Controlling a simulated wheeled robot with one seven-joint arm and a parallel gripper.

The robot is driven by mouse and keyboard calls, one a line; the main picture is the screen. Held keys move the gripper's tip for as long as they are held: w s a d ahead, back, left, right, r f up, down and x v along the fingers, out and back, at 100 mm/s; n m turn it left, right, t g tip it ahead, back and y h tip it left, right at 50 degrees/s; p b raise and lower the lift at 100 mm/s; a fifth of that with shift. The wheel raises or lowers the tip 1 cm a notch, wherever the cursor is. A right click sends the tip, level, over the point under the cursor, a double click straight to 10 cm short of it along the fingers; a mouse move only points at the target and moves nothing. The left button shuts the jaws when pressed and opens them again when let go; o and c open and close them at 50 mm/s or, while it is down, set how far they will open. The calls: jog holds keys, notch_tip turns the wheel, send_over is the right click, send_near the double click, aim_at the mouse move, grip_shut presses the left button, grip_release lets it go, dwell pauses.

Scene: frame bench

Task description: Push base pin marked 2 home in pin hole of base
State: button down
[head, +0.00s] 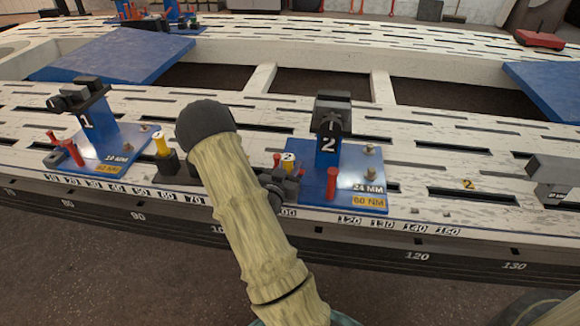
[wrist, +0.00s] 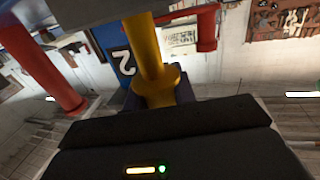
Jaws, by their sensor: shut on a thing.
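The base marked 2, a blue plate (head: 345,196) with an upright bearing a dark clamp head, stands on the slotted white bench. Its upright, with the figure 2 (wrist: 123,63), also shows in the wrist view. The yellow base pin marked 2 (head: 288,161) is at the left side of this base. In the wrist view the yellow pin (wrist: 150,50) has a round collar just beyond my gripper. My gripper (head: 282,184) is shut on the pin, low at the plate's left edge. The pin hole is hidden, and I cannot tell how deep the pin sits.
Red pins stand close by, one on the plate's front (head: 331,183) and one behind the gripper (head: 276,160). The base marked 1 (head: 100,150) stands left, with another yellow pin (head: 160,145). A grey block (head: 552,170) is far right.

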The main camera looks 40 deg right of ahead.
jog(key=shift+f+b, duration=1.75)
jog(key=shift+f, duration=0.55)
jog(key=c, duration=1.1)
grip_release()
jog(key=shift+o, duration=0.2)
jog(key=p+v, duration=0.5)
jog(key=v, duration=1.2)
jog(key=shift+a, duration=0.2)
jog(key=shift+f, duration=0.1)
